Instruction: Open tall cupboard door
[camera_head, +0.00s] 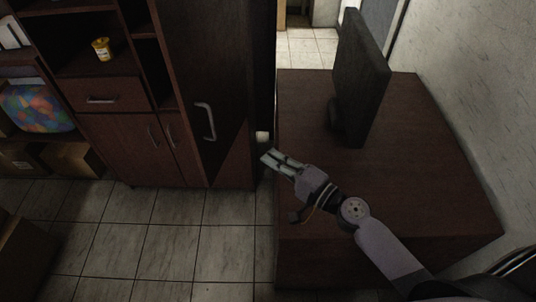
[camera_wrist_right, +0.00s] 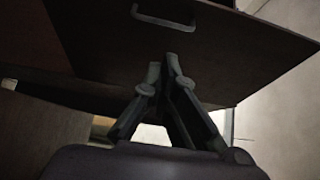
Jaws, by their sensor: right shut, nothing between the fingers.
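The tall cupboard (camera_head: 228,60) has a dark reddish-brown door with a pale, upright bar handle (camera_head: 207,121). My right gripper (camera_head: 268,158) is to the right of the handle and a little lower, near the desk's left edge and apart from the handle. In the right wrist view, the gripper's fingertips (camera_wrist_right: 163,66) are together with nothing between them. The handle (camera_wrist_right: 163,18) shows beyond them at the top of that view, with the dark door panel (camera_wrist_right: 110,55) around it. My left gripper is not in view.
A brown desk (camera_head: 410,165) with a dark monitor (camera_head: 362,75) stands at the right, under my right arm. Left of the door are shelves with a yellow cup (camera_head: 101,49), a drawer (camera_head: 100,97) and low doors. Tiled floor (camera_head: 160,245) in front of the cupboard is clear.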

